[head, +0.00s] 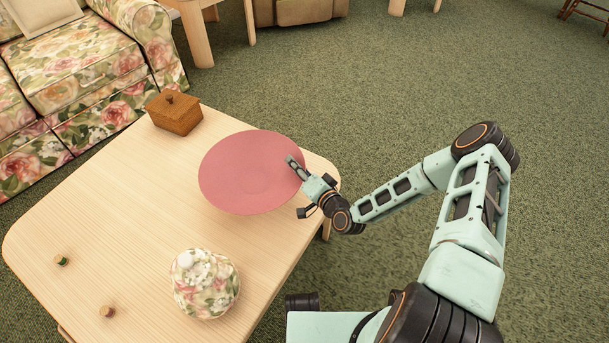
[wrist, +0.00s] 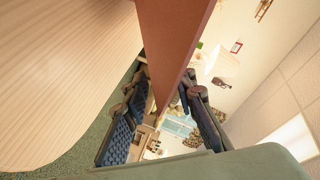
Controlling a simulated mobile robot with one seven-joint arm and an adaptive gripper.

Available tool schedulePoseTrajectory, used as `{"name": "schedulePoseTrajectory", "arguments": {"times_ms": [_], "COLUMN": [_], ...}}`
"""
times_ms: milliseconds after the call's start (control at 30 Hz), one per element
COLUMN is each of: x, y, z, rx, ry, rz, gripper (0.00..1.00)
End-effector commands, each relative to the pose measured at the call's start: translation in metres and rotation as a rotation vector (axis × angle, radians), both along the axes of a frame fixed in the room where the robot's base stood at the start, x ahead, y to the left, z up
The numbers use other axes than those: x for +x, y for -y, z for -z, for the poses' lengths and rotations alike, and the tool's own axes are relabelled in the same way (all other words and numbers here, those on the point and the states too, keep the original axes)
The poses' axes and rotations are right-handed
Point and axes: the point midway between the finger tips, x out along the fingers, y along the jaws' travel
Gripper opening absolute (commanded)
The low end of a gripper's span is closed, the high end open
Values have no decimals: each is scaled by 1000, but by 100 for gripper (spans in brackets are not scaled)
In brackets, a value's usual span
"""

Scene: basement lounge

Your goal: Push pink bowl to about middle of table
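The pink bowl (head: 247,176) is wide and shallow and sits upright near the right edge of the wooden table (head: 130,215). My gripper (head: 293,163) is at the bowl's right rim, with a finger reaching over its inside. In the wrist view the bowl's wall (wrist: 176,40) runs as a reddish strip between the two dark fingers, whose tips lie close against its two sides. The gripper looks shut on the rim. The finger outside the bowl is hidden in the head view.
A brown lidded box (head: 174,113) stands behind the bowl at the left. A floral round pot (head: 205,283) stands at the front. Two small knob-like items (head: 62,260) lie at the left. The table's middle is clear. A floral sofa (head: 75,75) borders the table's far left.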

Motion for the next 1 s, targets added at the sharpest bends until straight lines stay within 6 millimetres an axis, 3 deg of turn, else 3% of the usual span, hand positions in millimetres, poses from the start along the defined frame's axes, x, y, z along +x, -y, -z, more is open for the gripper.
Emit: {"name": "schedulePoseTrajectory", "arguments": {"times_ms": [200, 567, 800, 1000], "x": [18, 22, 22, 22], "y": [-12, -14, -13, -13], "z": [6, 6, 6, 6], "rx": [-1, -1, -1, 0], "ry": [0, -1, -1, 0], "rz": [-1, 1, 1, 0], "gripper": [25, 25, 0, 0]}}
